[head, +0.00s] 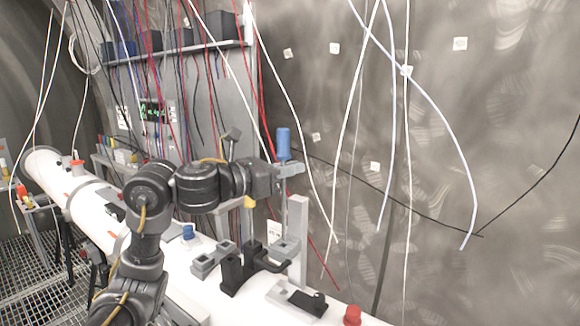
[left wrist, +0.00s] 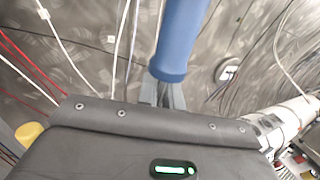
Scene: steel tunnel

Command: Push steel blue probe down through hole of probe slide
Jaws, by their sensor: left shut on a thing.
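The steel blue probe (head: 283,143) stands upright in my left gripper (head: 289,168), high above the white pipe. My left gripper is shut on it; the blue part rises above the fingers. In the left wrist view the blue probe (left wrist: 182,42) runs up from between the grey fingers (left wrist: 163,92). A grey upright post (head: 298,235) with a grey block (head: 284,250) at its left side, apparently the probe slide, stands on the pipe below the gripper. I cannot make out its hole. My right gripper is out of view.
The long white pipe (head: 195,262) carries a black clamp with a handle (head: 240,268), a grey bracket (head: 212,260), a blue knob (head: 188,232) and a red knob (head: 352,315). Several cables hang in front of the grey wall. Free air surrounds the probe.

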